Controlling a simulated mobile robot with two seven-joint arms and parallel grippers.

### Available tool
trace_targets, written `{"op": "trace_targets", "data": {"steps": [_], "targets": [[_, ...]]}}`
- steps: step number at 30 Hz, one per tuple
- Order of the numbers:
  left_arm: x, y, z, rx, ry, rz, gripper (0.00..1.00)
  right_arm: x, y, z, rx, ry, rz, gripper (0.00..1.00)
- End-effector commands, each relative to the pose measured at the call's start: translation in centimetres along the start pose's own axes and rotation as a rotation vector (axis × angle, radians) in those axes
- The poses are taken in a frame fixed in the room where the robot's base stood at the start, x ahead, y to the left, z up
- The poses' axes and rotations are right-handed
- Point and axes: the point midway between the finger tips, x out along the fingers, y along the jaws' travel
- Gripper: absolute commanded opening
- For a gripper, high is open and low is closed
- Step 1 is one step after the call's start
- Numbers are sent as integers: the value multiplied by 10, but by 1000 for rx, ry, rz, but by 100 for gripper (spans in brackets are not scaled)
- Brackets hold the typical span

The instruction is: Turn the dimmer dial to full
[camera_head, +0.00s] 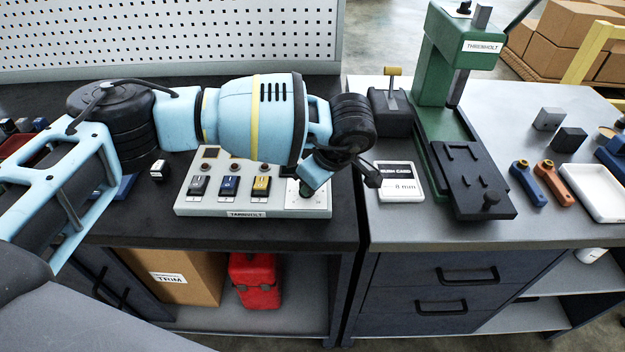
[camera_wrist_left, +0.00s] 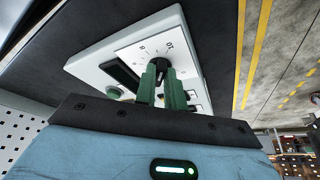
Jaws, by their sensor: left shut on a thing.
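The dimmer dial (camera_wrist_left: 158,66) is a dark knob on a white numbered plate (camera_wrist_left: 140,50), with the figures 0 and 10 legible beside it in the left wrist view. The plate is part of the white control panel (camera_head: 252,205), which also carries several rocker switches and stands on the dark bench. My left gripper (camera_wrist_left: 164,75) has its green fingers shut on the dial. In the head view the left gripper (camera_head: 306,189) reaches down over the panel's right end, and the arm hides most of the dial. My right gripper is not seen.
A green press (camera_head: 432,90) stands on the grey bench at right. A white labelled card (camera_head: 399,182) lies just right of the panel. A blue tool (camera_head: 528,183), an orange tool (camera_head: 553,183) and a white tray (camera_head: 592,193) lie farther right. A pegboard (camera_head: 170,35) rises behind.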

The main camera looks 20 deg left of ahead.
Motion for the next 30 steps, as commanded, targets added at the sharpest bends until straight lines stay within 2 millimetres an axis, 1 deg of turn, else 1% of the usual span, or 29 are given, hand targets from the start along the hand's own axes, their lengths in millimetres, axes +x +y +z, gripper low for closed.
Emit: {"op": "trace_targets", "data": {"steps": [1, 9, 24, 25, 27, 30], "targets": [[-2, 0, -1, 20, 0, 13, 0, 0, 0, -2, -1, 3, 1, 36], [-2, -1, -1, 97, 0, 45, 0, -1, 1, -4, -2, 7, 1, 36], [-1, -1, -1, 114, 1, 50, 0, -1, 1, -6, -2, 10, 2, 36], [-1, -1, -1, 114, 1, 50, 12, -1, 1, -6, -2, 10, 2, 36], [-1, -1, -1, 114, 1, 50, 22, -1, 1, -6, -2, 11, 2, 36], [-1, -1, 0, 114, 1, 49, 33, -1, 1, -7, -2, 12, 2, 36]]}}
